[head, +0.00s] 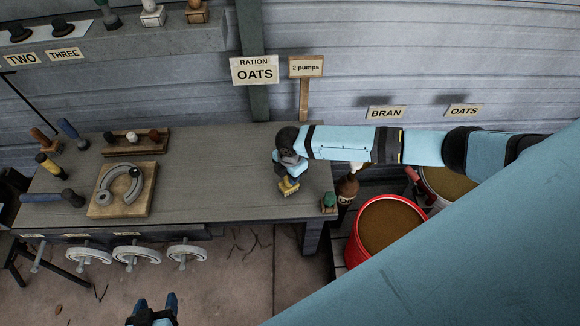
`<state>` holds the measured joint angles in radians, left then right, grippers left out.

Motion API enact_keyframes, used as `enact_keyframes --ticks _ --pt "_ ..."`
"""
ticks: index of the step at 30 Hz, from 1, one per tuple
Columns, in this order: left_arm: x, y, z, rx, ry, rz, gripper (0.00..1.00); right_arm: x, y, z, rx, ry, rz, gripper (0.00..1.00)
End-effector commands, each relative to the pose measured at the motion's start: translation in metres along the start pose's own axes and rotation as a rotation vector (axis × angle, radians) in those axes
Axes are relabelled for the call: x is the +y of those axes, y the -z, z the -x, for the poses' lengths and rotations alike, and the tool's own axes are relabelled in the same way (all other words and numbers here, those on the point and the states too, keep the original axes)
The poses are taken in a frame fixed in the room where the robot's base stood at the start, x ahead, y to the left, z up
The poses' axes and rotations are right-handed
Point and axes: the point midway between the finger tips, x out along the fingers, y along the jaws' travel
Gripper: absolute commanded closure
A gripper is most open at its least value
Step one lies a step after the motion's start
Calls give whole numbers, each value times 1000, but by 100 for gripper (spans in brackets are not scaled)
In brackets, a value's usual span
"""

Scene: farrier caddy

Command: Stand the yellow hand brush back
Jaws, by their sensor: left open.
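A small yellow block-like object (289,188), which looks like the yellow hand brush, is on the grey bench (225,185) near its right end. My right arm comes in from the right. Its gripper (287,172) points down directly over the yellow object and hides its upper part. I cannot tell whether the fingers are closed on it or whether it is lifted off the bench. My left gripper (154,303) shows at the bottom edge, with its two blue fingers apart and nothing between them. It is in front of the bench, well away from the brush.
A small green-topped object (328,201) sits at the bench's front right corner. A horseshoe board (123,190), a wooden rack (136,142) and several handled tools occupy the left. Red bucket (390,226) stands right. Bench middle is clear. Signpost (304,99) rises behind.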

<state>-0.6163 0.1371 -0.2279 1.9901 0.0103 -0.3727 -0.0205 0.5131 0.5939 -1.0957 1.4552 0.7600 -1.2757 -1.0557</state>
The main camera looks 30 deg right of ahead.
Motion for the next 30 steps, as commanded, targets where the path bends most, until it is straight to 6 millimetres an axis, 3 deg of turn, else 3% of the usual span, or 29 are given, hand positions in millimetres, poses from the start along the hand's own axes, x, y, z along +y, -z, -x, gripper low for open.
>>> enact_keyframes --ticks 7,8,12,25,30 --pt "1 -2 -1 -1 -2 0 38 0 0 -4 0 -1 0 100" --pt "1 -2 -1 -1 -2 0 38 0 0 -4 0 -1 0 65" --pt "2 -2 -1 -1 -3 0 38 0 0 -4 0 0 0 37" --pt "2 -1 -1 0 -4 1 38 0 0 -4 0 0 0 37" --pt "3 -1 -1 0 -6 1 38 0 0 14 1 -1 2 37"
